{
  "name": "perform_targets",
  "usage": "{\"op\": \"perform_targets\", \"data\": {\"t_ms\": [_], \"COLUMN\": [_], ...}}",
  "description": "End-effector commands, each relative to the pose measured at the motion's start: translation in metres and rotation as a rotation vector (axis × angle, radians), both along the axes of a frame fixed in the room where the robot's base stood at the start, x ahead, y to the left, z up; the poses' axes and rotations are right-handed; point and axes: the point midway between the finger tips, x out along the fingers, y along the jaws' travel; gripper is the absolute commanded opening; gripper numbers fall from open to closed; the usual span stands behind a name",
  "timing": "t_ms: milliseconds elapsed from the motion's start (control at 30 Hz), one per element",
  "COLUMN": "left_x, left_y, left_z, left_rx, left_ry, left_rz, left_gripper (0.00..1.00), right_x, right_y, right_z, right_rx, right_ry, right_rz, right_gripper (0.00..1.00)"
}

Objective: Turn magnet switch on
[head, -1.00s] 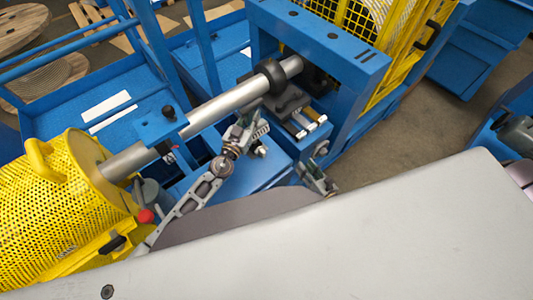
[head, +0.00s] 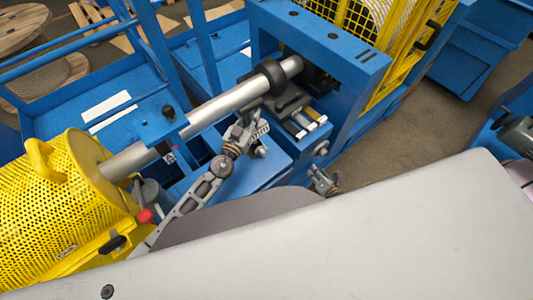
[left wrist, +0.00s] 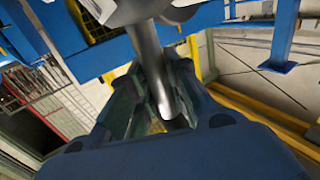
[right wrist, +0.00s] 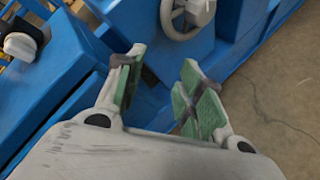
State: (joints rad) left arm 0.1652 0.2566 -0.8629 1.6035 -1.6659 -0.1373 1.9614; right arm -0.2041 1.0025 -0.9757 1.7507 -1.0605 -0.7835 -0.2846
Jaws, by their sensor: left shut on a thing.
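A round grey knob with a ring (right wrist: 168,28) sits on a blue housing, just beyond my right fingertips in the right wrist view. It shows small in the head view (head: 321,149). I cannot tell for sure that it is the magnet switch, nor its setting. My right gripper (right wrist: 163,62) is open and empty, its green pads apart; it also shows in the head view (head: 322,178). My left gripper (head: 252,127) is beside the long shaft. In the left wrist view its fingers are shut on a grey bar (left wrist: 155,75).
A grey shaft (head: 213,110) runs from the yellow mesh drum (head: 55,195) to the blue frame (head: 325,45). A red-tipped lever (head: 146,216) stands near the drum. Bare floor (head: 400,140) lies to the right of the machine.

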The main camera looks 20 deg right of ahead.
Motion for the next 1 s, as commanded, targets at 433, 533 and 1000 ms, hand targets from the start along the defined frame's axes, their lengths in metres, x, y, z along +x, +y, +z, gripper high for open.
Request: {"op": "perform_targets", "data": {"t_ms": [433, 533, 1000], "left_x": [0.000, 0.000, 0.000], "left_y": [0.000, 0.000, 0.000], "left_z": [-0.001, -0.001, -0.001], "left_rx": [0.001, 0.001, 0.001], "left_ry": [0.001, 0.001, 0.001], "left_rz": [0.000, 0.000, 0.000], "left_gripper": [0.00, 0.00, 0.00], "right_x": [-0.024, -0.029, -0.056], "right_y": [0.006, 0.010, 0.037], "right_z": [-0.024, -0.028, -0.039], "right_rx": [0.183, 0.227, 0.449], "right_ry": [0.203, 0.246, 0.440], "right_rz": [-0.122, -0.146, -0.251], "right_gripper": [0.38, 0.38, 0.38]}}
